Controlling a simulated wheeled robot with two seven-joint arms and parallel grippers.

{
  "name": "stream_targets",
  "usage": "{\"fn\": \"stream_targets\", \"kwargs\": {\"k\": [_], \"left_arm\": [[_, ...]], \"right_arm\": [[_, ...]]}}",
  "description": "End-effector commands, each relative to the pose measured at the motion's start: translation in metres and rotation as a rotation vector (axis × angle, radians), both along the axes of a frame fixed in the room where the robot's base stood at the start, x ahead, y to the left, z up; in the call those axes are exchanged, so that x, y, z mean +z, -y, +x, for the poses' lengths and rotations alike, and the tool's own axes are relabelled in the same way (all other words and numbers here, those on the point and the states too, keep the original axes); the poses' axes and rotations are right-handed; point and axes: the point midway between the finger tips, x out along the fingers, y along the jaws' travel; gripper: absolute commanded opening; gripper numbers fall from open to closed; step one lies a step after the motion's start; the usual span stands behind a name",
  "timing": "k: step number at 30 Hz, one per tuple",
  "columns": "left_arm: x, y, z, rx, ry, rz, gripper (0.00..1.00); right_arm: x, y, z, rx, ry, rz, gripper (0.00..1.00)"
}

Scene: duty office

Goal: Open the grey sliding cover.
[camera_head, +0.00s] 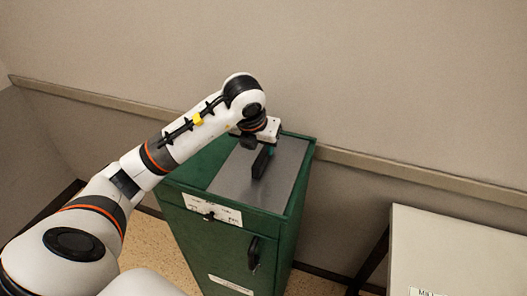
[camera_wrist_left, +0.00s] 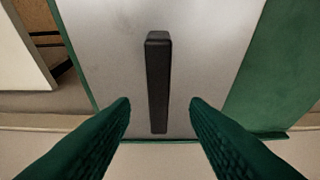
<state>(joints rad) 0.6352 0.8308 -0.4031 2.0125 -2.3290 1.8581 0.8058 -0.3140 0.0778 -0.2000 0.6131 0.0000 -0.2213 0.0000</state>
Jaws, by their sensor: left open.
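The grey sliding cover (camera_head: 231,178) is a flat metal panel on top of a green cabinet (camera_head: 222,246). A black bar handle (camera_head: 260,165) stands up from it. In the left wrist view the cover (camera_wrist_left: 105,45) fills the middle, with the handle (camera_wrist_left: 158,85) upright in the picture. No gap into the cabinet shows beside the cover. My left gripper (camera_wrist_left: 160,103) is open, its green ribbed fingers one on each side of the handle's lower end in that view, apart from it. In the head view the left wrist partly hides the cover's far end. My right gripper is not in view.
The cabinet's front has a white label (camera_head: 212,209) and a black handle (camera_head: 254,254). A pale table (camera_head: 455,245) stands at the right, with a gap before the cabinet. A wall with a rail (camera_head: 420,180) runs close behind the cabinet.

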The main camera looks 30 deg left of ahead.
Motion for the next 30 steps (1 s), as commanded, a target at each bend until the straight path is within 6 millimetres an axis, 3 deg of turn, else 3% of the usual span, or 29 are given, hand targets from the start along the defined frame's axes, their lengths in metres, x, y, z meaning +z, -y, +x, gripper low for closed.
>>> {"fn": "stream_targets", "kwargs": {"k": [3, 9, 21, 29, 30], "left_arm": [[-0.021, -0.002, 0.008, 0.001, -0.006, -0.003, 0.42], [-0.045, -0.004, 0.018, -0.001, -0.002, -0.002, 0.42], [-0.053, -0.005, 0.022, -0.001, 0.001, -0.002, 0.42], [-0.053, -0.005, 0.022, -0.001, 0.001, -0.002, 0.01], [-0.053, -0.005, 0.022, -0.001, 0.001, -0.002, 0.0]], "right_arm": [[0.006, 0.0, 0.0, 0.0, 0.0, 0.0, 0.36], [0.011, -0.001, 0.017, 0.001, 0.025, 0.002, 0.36], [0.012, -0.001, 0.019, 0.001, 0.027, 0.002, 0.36], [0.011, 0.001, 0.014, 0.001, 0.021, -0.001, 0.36], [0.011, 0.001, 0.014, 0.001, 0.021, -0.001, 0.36]]}}
